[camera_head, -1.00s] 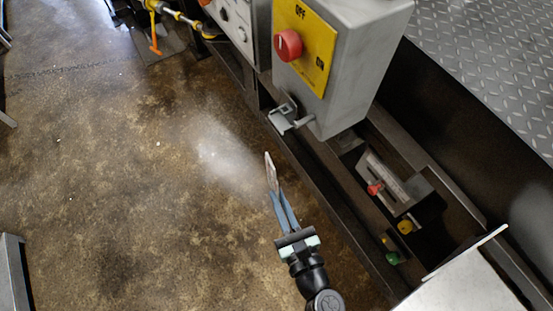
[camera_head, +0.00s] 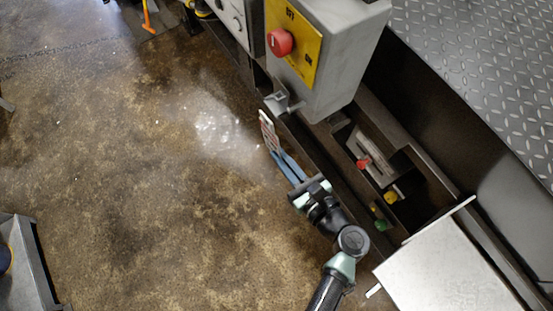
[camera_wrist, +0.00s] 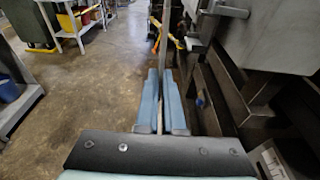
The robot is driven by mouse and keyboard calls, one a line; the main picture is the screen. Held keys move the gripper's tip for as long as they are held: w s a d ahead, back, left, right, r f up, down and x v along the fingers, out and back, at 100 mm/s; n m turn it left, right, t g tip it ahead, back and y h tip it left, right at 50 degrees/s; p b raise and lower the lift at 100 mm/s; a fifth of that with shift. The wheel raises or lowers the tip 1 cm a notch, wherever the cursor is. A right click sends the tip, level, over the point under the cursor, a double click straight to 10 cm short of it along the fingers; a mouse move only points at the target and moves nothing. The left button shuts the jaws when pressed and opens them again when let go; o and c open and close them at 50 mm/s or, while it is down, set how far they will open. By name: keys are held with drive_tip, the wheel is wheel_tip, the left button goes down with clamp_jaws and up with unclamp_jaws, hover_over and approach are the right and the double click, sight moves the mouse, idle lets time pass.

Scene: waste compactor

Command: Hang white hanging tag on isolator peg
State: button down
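The white hanging tag (camera_head: 268,130) has reddish markings and stands out past my fingertips in the head view. My gripper (camera_head: 279,156) is shut on its near end. The wrist view shows the tag (camera_wrist: 166,40) edge-on, upright between the blue fingers (camera_wrist: 160,98). The isolator is a grey box (camera_head: 348,60) with a yellow plate and red knob. A grey metal bracket (camera_head: 277,101) sits at its lower left, just beyond the tag's far end. The grey peg (camera_wrist: 228,10) shows at the wrist view's top right, to the right of the tag and apart from it.
A dark recessed frame with a red knob (camera_head: 363,163) and yellow and green buttons lies right of my gripper. A pale metal panel (camera_head: 450,270) is at the lower right. Open floor (camera_head: 130,170) lies to the left.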

drive_tip(key=w+d+f+b, duration=0.1)
drive_tip(key=w+d+b, duration=0.2)
drive_tip(key=w+d, duration=0.1)
drive_tip(key=shift+d+b, duration=0.35)
drive_tip(key=shift+d, duration=0.5)
drive_tip(key=shift+w+f, duration=0.1)
idle(0.6)
drive_tip(key=c, duration=1)
unclamp_jaws()
drive_tip(key=shift+o, duration=0.2)
drive_tip(key=shift+d, duration=0.1)
drive_tip(key=b+v, duration=0.3)
drive_tip(key=v, duration=1)
